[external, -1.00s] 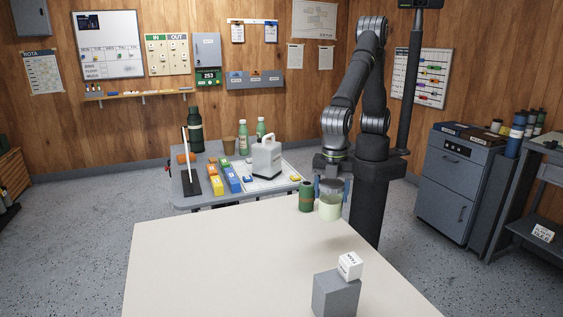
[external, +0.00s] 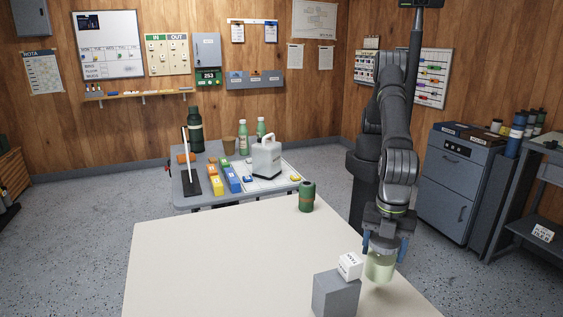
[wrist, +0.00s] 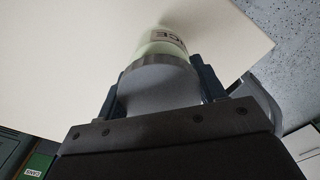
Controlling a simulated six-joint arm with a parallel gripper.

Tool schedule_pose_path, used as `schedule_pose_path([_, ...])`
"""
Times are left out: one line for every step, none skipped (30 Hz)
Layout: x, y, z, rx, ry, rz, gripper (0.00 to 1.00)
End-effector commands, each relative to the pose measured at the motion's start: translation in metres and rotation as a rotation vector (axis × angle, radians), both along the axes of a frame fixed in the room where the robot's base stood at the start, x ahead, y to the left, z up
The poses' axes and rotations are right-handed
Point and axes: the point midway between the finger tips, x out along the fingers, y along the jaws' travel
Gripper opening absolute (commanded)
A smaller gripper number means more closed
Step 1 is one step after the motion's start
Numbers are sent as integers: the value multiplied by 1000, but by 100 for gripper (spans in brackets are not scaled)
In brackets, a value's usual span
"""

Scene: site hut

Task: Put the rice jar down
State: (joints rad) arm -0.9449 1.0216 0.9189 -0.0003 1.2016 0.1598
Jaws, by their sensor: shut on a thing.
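The rice jar (external: 380,267) is a clear jar with pale green contents and a grey lid. My gripper (external: 384,246) is shut on it from above, near the right edge of the cream table (external: 230,262). In the wrist view, the jar (wrist: 166,44) hangs between the two fingers (wrist: 160,84), with part of its label showing "ICE". The jar looks upright. Whether its base touches the table or is slightly above it, I cannot tell.
A grey block (external: 335,295) and a white lettered cube (external: 349,265) on it stand just left of the jar. A green canister (external: 307,197) is at the table's back edge. The table's middle and left are clear. A cluttered grey table (external: 262,198) stands behind.

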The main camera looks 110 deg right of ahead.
Motion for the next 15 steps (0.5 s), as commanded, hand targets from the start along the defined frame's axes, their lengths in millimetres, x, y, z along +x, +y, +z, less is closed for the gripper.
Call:
schedule_pose_path([-5,9,-6,0,0,3,30])
schedule_pose_path([-7,14,-9,0,0,3,30])
schedule_pose_path([-8,19,-12,1,-1,2,30])
schedule_pose_path([-9,22,-14,1,-1,2,30])
schedule_pose_path([-11,24,-16,1,-1,1,30])
schedule_pose_path([-12,27,-17,1,-1,0,30])
schedule_pose_path([-12,28,-17,1,-1,0,30])
schedule_pose_path([-13,29,-18,1,-1,0,30])
schedule_pose_path([-13,30,-20,1,-1,0,30])
schedule_pose_path([-13,30,-22,1,-1,0,30])
schedule_pose_path([-13,30,-25,0,0,0,30])
schedule_pose_path([-13,29,-30,0,0,0,30])
schedule_pose_path([-13,29,-34,0,0,0,30])
schedule_pose_path([-13,29,-38,0,0,0,30])
schedule_pose_path([-13,29,-45,-1,1,0,30])
